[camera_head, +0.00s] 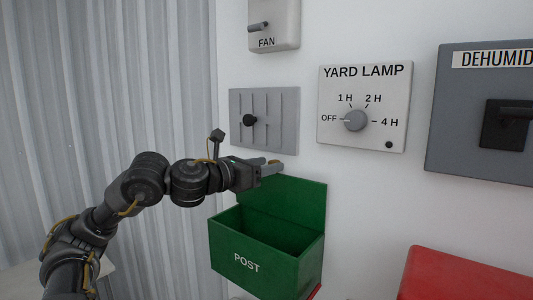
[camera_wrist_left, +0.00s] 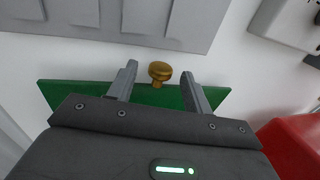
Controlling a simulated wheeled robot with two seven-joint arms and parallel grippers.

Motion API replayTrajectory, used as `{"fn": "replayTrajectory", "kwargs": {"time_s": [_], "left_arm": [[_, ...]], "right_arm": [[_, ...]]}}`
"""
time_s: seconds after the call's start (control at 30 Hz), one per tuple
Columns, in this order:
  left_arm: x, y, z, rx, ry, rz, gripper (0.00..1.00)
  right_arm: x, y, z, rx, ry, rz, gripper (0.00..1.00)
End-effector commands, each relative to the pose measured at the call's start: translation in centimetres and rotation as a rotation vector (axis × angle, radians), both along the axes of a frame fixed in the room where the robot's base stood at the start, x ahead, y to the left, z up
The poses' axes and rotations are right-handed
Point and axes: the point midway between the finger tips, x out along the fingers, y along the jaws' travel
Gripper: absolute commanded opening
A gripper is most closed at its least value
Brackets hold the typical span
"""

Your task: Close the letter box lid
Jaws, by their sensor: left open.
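The green letter box (camera_head: 266,251), marked POST, hangs on the white wall with its top open. Its green lid (camera_head: 307,201) stands up against the wall at the back of the box. The lid also shows in the left wrist view (camera_wrist_left: 222,94), with a brass knob (camera_wrist_left: 160,72) at its edge. My left gripper (camera_head: 272,168) is at the lid's upper edge. Its two fingers (camera_wrist_left: 158,82) are open, one on each side of the knob and apart from it. In the head view the knob is partly hidden by the fingers. My right gripper is out of view.
Above the lid is a grey slotted panel (camera_head: 272,107) with a black knob. The YARD LAMP dial plate (camera_head: 362,141), FAN switch (camera_head: 283,12) and dehumidifier box (camera_head: 458,147) are on the wall. A red object (camera_head: 462,276) stands at lower right.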

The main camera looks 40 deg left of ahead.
Motion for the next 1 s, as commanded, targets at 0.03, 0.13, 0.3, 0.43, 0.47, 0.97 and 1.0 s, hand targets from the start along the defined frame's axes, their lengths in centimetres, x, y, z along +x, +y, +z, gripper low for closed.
{"fn": "replayTrajectory", "kwargs": {"time_s": [0.03,0.13,0.3,0.43,0.47,0.97,1.0], "left_arm": [[0.26,-0.05,0.25,-0.002,-0.001,0.000,0.50],[0.52,-0.13,0.08,0.000,-0.001,0.000,0.50],[0.58,-0.14,-0.05,0.001,0.000,0.000,0.50],[0.57,-0.12,-0.05,0.001,0.000,0.000,0.45],[0.57,-0.12,-0.05,0.001,0.000,0.000,0.41],[0.57,-0.11,-0.04,0.001,-0.001,0.000,0.00],[0.60,-0.15,-0.04,0.001,-0.002,-0.001,0.00]], "right_arm": [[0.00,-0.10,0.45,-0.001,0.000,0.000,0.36],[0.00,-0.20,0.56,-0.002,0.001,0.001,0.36],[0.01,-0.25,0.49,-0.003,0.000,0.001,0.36],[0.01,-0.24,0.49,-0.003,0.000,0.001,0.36],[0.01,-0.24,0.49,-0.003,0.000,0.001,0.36],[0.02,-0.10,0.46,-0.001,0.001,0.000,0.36],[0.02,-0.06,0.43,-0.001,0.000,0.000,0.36]]}}
